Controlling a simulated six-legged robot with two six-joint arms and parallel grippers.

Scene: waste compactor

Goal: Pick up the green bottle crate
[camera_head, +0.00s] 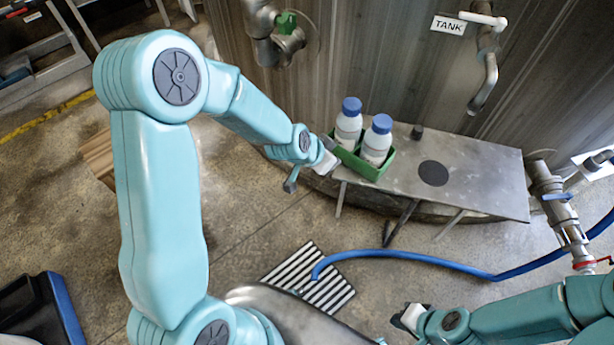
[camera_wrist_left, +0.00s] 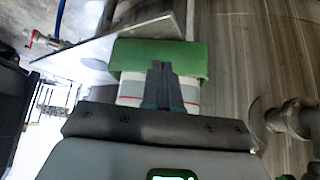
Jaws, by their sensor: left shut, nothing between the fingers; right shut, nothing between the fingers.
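The green bottle crate (camera_head: 372,165) stands on the grey metal shelf (camera_head: 470,178) against the tank and holds two white bottles with blue caps (camera_head: 348,122) (camera_head: 376,140). My left gripper (camera_head: 328,162) is close beside the crate's left end. In the left wrist view its shut fingers (camera_wrist_left: 164,84) overlap the crate (camera_wrist_left: 190,58) and lie in front of the bottles; I cannot tell whether they touch. The picture there is turned, with the crate above the bottles. My right gripper (camera_head: 410,318) is shut and empty, low over the floor, away from the crate.
A dark round disc (camera_head: 433,173) lies on the shelf to the right of the crate. The tank wall with a TANK sign (camera_head: 448,25) and pipes rises behind. A blue hose (camera_head: 420,262) and a floor grate (camera_head: 305,280) lie in front.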

